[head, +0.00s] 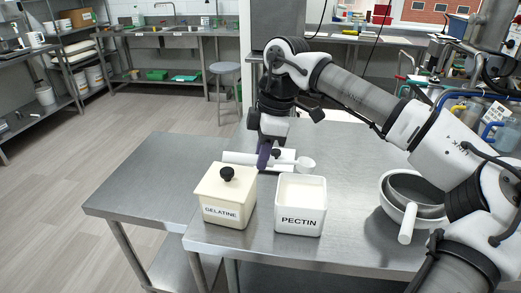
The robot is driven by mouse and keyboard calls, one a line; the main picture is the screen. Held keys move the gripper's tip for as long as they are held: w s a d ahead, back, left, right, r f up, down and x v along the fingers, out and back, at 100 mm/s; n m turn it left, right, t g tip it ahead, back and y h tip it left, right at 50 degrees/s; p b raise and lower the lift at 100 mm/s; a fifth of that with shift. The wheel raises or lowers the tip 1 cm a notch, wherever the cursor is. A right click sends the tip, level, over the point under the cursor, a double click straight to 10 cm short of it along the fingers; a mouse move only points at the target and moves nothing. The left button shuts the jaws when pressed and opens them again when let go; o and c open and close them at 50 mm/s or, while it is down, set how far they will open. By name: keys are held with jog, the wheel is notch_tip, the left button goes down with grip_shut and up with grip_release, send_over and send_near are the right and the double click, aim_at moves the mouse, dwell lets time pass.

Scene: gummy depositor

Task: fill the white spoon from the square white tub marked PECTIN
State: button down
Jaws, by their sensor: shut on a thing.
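The square white tub marked PECTIN (300,222) stands open near the front edge of the steel table, with pale contents inside. The white spoon lies level behind the tubs, its thick handle (238,158) to the left and its small round bowl (306,164) to the right. My gripper (265,160) points down and is shut on the spoon, behind and left of the PECTIN tub. The spoon's bowl is just beyond the tub's back rim. I cannot tell whether the spoon touches the table, or what the bowl holds.
A cream tub marked GELATINE (227,212), lidded with a black knob, stands left of the PECTIN tub. A white lid-like piece (286,156) lies behind the spoon. A white-handled metal pan (412,190) stands at right. The table's left part (145,190) is clear.

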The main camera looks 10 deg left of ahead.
jog(key=y, duration=0.1)
jog(key=d+f+g+y+b, duration=0.1)
jog(key=y, duration=0.1)
jog(key=shift+w, duration=0.15)
jog(key=shift+f+b, duration=0.25)
jog(key=shift+b, duration=0.05)
notch_tip(320, 180, down, 7)
jog(key=b, duration=0.4)
jog(key=shift+f+b, duration=0.15)
jog(key=shift+b, duration=0.2)
dwell(0.6)
